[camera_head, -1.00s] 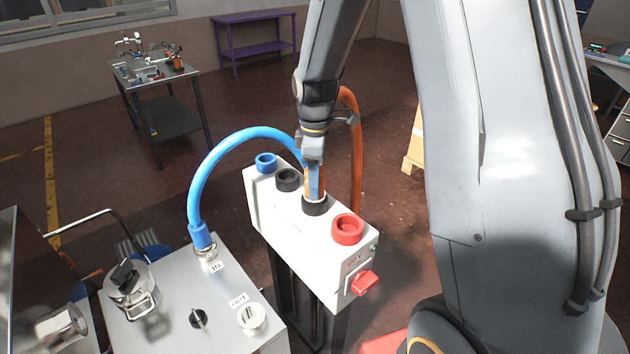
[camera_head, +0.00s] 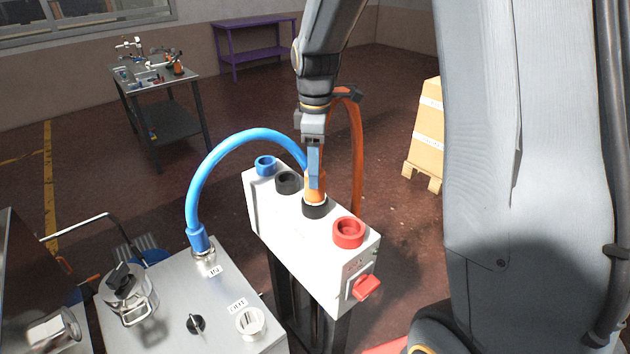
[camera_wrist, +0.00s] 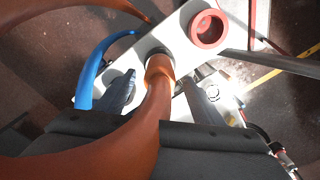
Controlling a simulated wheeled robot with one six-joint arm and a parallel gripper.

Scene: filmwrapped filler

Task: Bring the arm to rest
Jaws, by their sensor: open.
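My gripper (camera_head: 314,163) is above the white port box, pointing down, with its fingers on either side of the orange hose's end. In the wrist view the fingers (camera_wrist: 160,95) stand apart, with visible gaps to the orange hose (camera_wrist: 150,118). The hose's orange end (camera_head: 315,193) sits upright in a black port (camera_head: 315,210) of the white box (camera_head: 295,240). The orange hose also loops behind my wrist and down behind the box (camera_head: 357,150). My arm (camera_head: 485,150) fills the right side of the head view.
A blue hose (camera_head: 232,142) arcs from the IN fitting on a metal cabinet (camera_head: 165,325) towards the gripper; its far end is hidden. The box has a red port (camera_head: 348,232) and a red handle (camera_head: 367,287). A pallet with cartons (camera_head: 428,130) stands behind. Open floor lies beyond.

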